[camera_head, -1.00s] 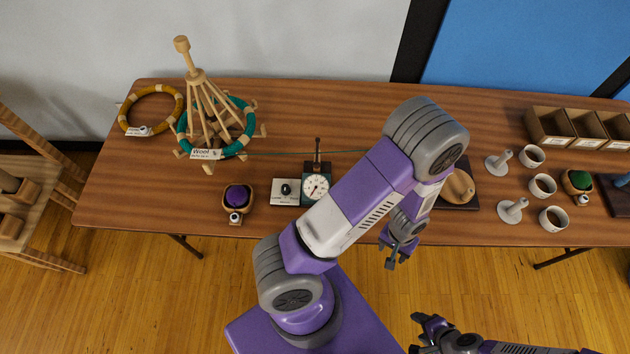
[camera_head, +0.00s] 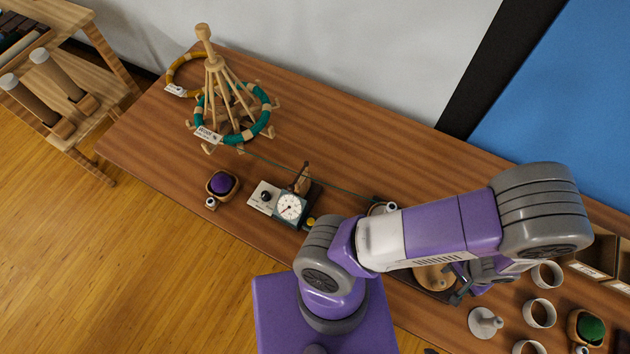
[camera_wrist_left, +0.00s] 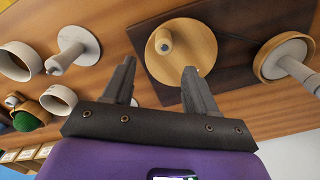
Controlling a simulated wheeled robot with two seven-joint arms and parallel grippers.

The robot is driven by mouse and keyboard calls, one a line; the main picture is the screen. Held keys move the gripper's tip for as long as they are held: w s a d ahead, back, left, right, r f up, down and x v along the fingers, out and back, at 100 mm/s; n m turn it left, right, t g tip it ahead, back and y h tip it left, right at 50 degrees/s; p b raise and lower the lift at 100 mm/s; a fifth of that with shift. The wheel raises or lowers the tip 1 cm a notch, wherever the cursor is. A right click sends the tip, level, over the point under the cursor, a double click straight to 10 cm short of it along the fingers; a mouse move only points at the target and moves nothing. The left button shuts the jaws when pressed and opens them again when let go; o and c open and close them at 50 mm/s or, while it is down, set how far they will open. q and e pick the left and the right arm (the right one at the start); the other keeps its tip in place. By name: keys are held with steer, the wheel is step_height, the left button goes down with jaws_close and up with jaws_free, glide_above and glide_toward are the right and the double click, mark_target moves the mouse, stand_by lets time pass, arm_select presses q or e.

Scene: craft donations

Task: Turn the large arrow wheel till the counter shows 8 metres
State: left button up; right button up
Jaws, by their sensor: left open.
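The round wooden wheel (camera_head: 432,279) sits on a dark board at the table's front; it fits the large wheel, though I see no arrow on it. In the left wrist view this wheel (camera_wrist_left: 180,50) has an upright knob near its rim. My left gripper (camera_wrist_left: 160,68) is open and empty, its fingertips pointing at the wheel. In the head view my left gripper (camera_head: 462,286) is beside the wheel's right edge, partly hidden by my arm. The counter (camera_head: 290,207) has a white dial with a reddish needle; its reading is too small to tell. My right gripper is out of view.
A wooden swift (camera_head: 217,75) carries a teal skein (camera_head: 264,119); a thin teal strand runs past the counter towards the wheel. A purple ball (camera_head: 222,183) sits left of the counter. White cups (camera_head: 540,313) and a pale spool stand (camera_head: 485,322) are close to the right.

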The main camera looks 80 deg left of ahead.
mark_target(443, 283)
arm_select(q)
steer(key=shift+s+f+b, duration=0.2)
steer(key=shift+s+b, duration=0.15)
steer(key=shift+s, duration=0.3)
steer(key=shift+s+f+b, duration=0.1)
steer(key=shift+f+b, duration=0.25)
steer(key=shift+f, duration=0.05)
steer(key=f+b, duration=0.6)
steer(key=f, duration=0.1)
steer(key=shift+w+f, duration=0.2)
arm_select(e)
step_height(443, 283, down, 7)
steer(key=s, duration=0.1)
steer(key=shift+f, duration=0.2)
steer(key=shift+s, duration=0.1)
